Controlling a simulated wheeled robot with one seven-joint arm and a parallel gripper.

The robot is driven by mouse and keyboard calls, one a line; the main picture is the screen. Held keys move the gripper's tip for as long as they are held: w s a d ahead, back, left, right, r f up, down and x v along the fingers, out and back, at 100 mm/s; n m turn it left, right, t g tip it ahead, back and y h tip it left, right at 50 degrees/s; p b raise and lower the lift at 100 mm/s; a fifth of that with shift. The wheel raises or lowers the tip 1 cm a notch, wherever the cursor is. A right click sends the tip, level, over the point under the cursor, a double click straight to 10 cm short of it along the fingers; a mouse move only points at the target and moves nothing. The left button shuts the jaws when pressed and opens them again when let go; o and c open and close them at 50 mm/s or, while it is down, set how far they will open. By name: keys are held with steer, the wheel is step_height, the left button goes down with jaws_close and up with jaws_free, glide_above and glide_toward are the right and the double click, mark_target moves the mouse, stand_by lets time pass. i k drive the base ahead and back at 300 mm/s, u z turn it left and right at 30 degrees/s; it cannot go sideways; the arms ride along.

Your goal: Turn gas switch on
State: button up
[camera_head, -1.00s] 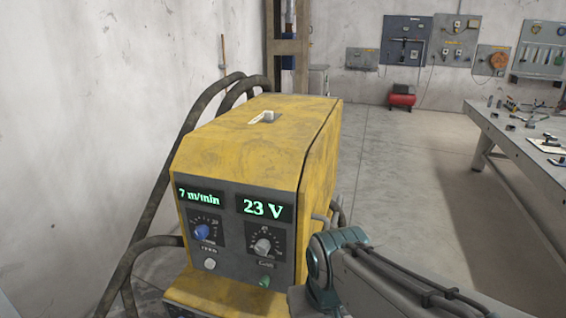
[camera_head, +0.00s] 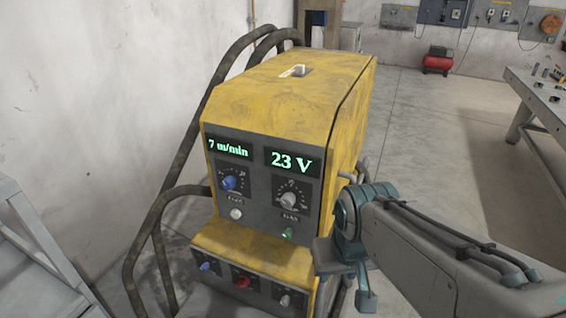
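The yellow welding machine (camera_head: 290,100) stands left of centre with its grey control panel facing me. A small green switch (camera_head: 288,234) sits low on the panel's right side, under a label that seems to read GAS. It is too small to tell its position. A white button (camera_head: 237,214) sits to its left under a blurred label. My arm reaches in from the right, and its end is just right of the lower panel, near the green switch.
Above are a blue knob (camera_head: 229,183), a grey knob (camera_head: 289,199) and displays reading 7 m/min and 23 V. A lower yellow ledge (camera_head: 270,258) carries blue, red and grey knobs. A workbench (camera_head: 545,95) stands right; floor between is clear.

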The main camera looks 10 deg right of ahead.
mark_target(288, 235)
steer(key=u, duration=1)
steer(key=k, duration=0.65)
steer(key=z, duration=1.25)
steer(key=i, duration=0.5)
steer(key=z, duration=0.05)
